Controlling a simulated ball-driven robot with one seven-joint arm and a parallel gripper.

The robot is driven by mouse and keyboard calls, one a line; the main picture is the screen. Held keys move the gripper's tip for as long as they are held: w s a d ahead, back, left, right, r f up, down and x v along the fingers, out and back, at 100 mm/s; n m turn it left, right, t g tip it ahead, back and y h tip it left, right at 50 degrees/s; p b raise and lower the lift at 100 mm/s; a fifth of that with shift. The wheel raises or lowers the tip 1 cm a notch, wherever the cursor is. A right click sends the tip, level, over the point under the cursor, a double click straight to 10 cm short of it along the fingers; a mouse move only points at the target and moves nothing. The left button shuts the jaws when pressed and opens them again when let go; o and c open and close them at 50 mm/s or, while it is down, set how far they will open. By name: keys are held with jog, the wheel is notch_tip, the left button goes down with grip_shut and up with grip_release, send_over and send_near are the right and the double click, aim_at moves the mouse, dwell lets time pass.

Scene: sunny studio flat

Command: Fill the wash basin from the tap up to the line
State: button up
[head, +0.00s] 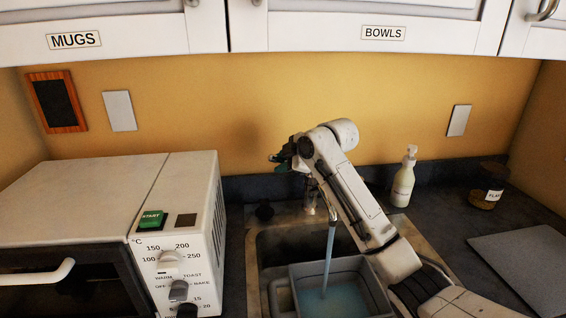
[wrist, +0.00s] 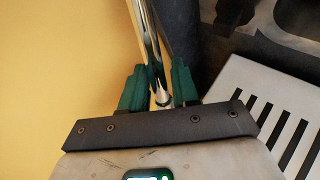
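The wash basin (head: 376,292) is a grey rectangular tub standing in the sink under the tap. A bluish stream of water (head: 329,245) falls into it, and pale blue water (head: 325,303) covers the visible part of its floor. The picture cuts off the near side, and I cannot make out the fill line. The tap (head: 310,195) is partly hidden by my arm. My gripper (head: 281,161) is up by the tap. In the wrist view its green fingers (wrist: 159,85) are apart, with a chrome tube (wrist: 150,45) between or behind them; contact is unclear.
A toaster oven (head: 180,225) with a green start button fills the left of the counter. A soap bottle (head: 403,180) and a brown jar (head: 487,190) stand behind and right of the sink. A grey board (head: 525,255) lies at the right. Cupboards hang above.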

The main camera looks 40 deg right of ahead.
jog(key=shift+o, duration=0.7)
jog(key=b+v, duration=0.1)
jog(key=v, duration=0.9)
jog(key=shift+s+r, duration=0.25)
jog(key=shift+s, duration=0.05)
jog(key=shift+s+f, duration=0.1)
